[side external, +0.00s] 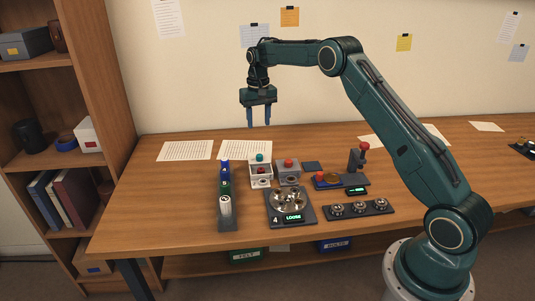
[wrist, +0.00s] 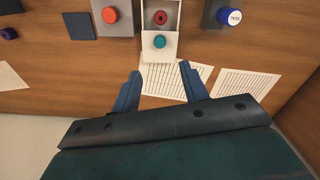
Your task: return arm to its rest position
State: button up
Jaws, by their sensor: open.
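My gripper (side external: 259,117) hangs above the back part of the wooden table, pointing down. Its two blue fingers stand apart with nothing between them. The wrist view also shows my gripper (wrist: 160,88) open and empty, above the table's back edge and the paper sheets. No part is held. A grey fixture marked 4 (side external: 301,212) with a lit "LOOSE" display holds a round silver metal piece (side external: 288,199) on the table in front of my gripper.
A white box with a teal button (side external: 261,173) and a grey box with a red button (side external: 288,169) stand nearby. A bottle rack (side external: 229,222), a strip of round metal parts (side external: 359,210) and a red-knobbed press (side external: 357,160) surround the fixture. A shelf (side external: 100,120) stands left. The air around my gripper is free.

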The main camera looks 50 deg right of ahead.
jog(key=shift+r, duration=0.55)
jog(key=s+a+r+n+t, duration=0.1)
jog(key=s+a+r+n, duration=0.1)
jog(key=s+a+r, duration=0.55)
jog(key=s+a+r+n+t, duration=0.1)
jog(key=s+a+r+t, duration=0.1)
jog(key=s+a+r, duration=0.55)
jog(key=s+a+n+t, duration=0.1)
jog(key=s+a, duration=0.1)
jog(key=s, duration=1.1)
jog(key=s+a+f+n+t, duration=0.1)
jog(key=s+a+n, duration=0.1)
jog(key=s, duration=1)
jog(key=shift+s+a+f+t, duration=0.3)
jog(key=shift+s+a, duration=0.05)
